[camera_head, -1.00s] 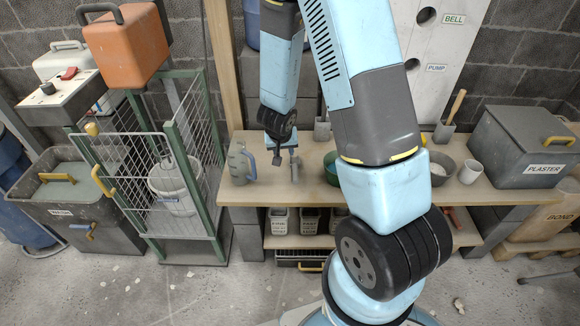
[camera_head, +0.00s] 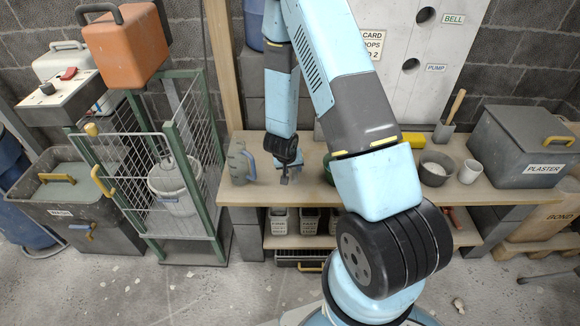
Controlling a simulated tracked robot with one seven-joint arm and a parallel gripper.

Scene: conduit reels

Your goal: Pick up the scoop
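I cannot make out the scoop for certain; it may be hidden behind my arm or too small to tell. My gripper (camera_head: 287,177) points down, low over the wooden bench (camera_head: 238,194), just right of a grey jug with a blue handle (camera_head: 238,163). Its fingers are small and partly hidden by the wrist, so I cannot tell whether they are open or hold anything. A wooden-handled tool (camera_head: 457,106) stands in a grey holder (camera_head: 443,133) at the back right of the bench.
A bowl of pale material (camera_head: 436,170), a white cup (camera_head: 470,171) and the grey PLASTER box (camera_head: 525,147) stand at the bench's right. A green bowl (camera_head: 329,168) is partly behind my arm. A green-framed wire cage (camera_head: 190,140) stands left of the bench.

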